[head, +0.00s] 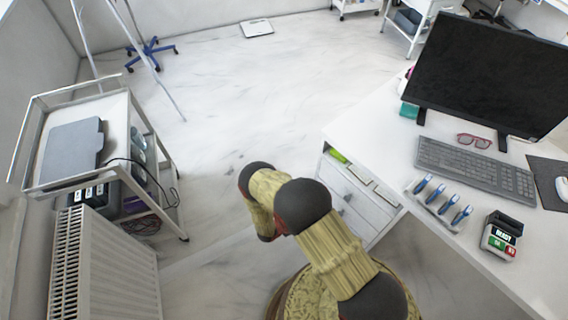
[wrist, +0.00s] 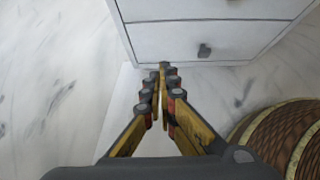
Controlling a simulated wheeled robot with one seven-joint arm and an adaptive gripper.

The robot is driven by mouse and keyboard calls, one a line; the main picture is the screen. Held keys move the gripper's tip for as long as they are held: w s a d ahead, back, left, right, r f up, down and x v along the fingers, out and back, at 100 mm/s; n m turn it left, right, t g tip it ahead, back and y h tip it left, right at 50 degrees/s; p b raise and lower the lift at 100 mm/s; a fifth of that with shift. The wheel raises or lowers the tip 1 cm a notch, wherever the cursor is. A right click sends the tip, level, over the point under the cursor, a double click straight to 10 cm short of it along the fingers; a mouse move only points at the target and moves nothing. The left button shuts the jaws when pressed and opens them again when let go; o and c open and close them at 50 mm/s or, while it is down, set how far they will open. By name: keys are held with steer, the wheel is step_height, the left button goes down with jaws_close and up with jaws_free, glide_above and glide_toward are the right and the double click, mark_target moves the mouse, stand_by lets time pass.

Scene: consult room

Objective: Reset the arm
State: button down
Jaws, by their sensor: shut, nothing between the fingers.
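My gripper (wrist: 163,68) shows in the wrist view with its two yellow and black fingers brought together at the tips. Nothing is between them. It points at the floor and the base of a white drawer unit (wrist: 195,38). In the head view my arm rises from the bottom centre and bends to the left, beside the same drawer unit (head: 352,205). The gripper itself cannot be made out in the head view.
A white desk (head: 375,125) at right bears a monitor (head: 490,75), a keyboard (head: 475,168), red glasses (head: 474,141), a rack of blue-tipped tools (head: 440,203) and a small device (head: 500,238). A metal cart (head: 115,110) and radiator (head: 105,265) stand at left. Floor between is clear.

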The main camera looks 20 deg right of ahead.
steer(key=s+d+r+m+g+h, duration=0.2)
steer(key=s+d+r+m+g, duration=0.15)
steer(key=s+r, duration=0.45)
steer(key=a+r+m+g+y, duration=0.1)
steer(key=a+r+m+y, duration=0.2)
steer(key=r, duration=1)
steer(key=s+a+r+m+g+y, duration=0.15)
steer(key=r+m, duration=0.45)
steer(key=r, duration=0.6)
steer(key=a+r+m+g+y, duration=0.2)
steer(key=a+r+m, duration=0.15)
steer(key=r, duration=0.95)
steer(key=s+r+m+t+y, duration=0.1)
steer(key=s+r+m+t, duration=0.1)
steer(key=r, duration=0.8)
steer(key=s+r+m+t+y, duration=0.2)
steer(key=s+r+t, duration=0.1)
steer(key=r, duration=0.7)
steer(key=s+r+m+t+y, duration=0.1)
steer(key=s+r+m+t, duration=0.1)
steer(key=r, duration=0.9)
steer(key=s+a+t, duration=0.1)
steer(key=t, duration=0.1)
steer(key=shift+s+m+t, duration=0.3)
steer(key=shift+m, duration=0.1)
